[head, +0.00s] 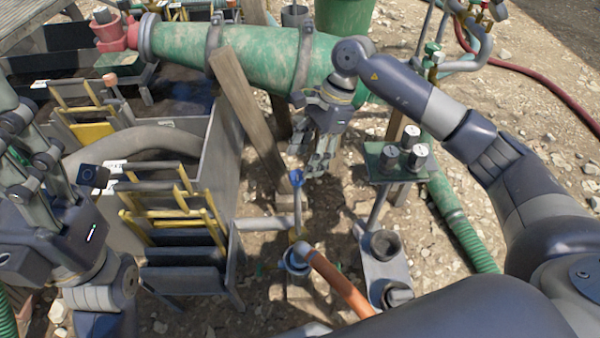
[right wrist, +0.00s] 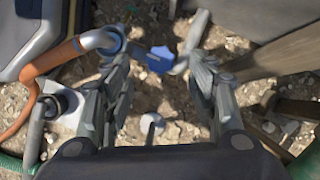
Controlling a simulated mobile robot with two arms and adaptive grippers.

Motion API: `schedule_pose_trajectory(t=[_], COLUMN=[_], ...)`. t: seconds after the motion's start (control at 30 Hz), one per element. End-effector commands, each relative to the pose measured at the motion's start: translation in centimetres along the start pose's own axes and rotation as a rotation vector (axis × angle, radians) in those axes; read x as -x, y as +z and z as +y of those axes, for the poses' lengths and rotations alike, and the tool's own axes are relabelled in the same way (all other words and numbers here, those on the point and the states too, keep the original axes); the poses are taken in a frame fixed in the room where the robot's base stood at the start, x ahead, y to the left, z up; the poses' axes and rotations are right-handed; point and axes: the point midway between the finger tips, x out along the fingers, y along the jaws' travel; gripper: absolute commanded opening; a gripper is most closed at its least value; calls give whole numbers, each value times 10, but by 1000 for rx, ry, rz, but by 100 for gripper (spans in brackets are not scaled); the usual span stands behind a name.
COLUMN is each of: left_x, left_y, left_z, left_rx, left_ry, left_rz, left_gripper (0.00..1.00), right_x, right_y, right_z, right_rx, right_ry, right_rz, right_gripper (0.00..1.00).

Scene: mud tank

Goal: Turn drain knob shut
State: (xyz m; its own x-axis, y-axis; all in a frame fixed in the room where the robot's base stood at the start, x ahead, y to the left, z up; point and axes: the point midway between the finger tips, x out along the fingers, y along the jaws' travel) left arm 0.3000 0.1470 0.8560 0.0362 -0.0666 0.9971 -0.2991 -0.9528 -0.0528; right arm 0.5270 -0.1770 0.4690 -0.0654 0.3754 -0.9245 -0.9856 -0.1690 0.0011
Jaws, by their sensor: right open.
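The drain knob looks to be the blue handle (head: 296,178) on a thin grey pipe beside the tank's wooden leg. It also shows in the right wrist view (right wrist: 159,60), where it appears between the two fingertips. My right gripper (head: 320,165) is open and points down, just right of the blue handle in the head view. In the right wrist view, the fingers (right wrist: 160,72) stand apart with nothing gripped; whether either touches the handle cannot be told. My left gripper (head: 28,135) is at the left edge, far from the handle; its fingertips are partly cut off.
An orange pipe (head: 340,282) joins a blue ring below the handle. A slanted wooden post (head: 247,112) stands left of my right gripper. A green stand with gauges (head: 404,150) is to its right. A green cylinder (head: 245,52) lies behind, and yellow-framed racks (head: 165,205) stand left.

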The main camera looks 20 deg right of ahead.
Motion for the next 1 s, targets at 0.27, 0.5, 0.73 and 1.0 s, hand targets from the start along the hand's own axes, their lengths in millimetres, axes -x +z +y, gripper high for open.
schedule_pose_trajectory(t=[0.27,0.5,0.73,1.0], left_x=[-6,-9,-9,-9], left_y=[-3,-4,-4,-4], left_z=[2,2,2,2], left_rx=[-7,-8,-8,-7], left_ry=[19,22,22,22], left_rz=[49,54,54,54], left_gripper=[52,52,52,52], right_x=[-40,-44,-44,-44], right_y=[0,1,1,1], right_z=[0,0,0,0], right_rx=[0,-1,-1,-2], right_ry=[0,-1,-1,-1], right_rz=[-2,-2,-2,-2], right_gripper=[52,52,32,8])
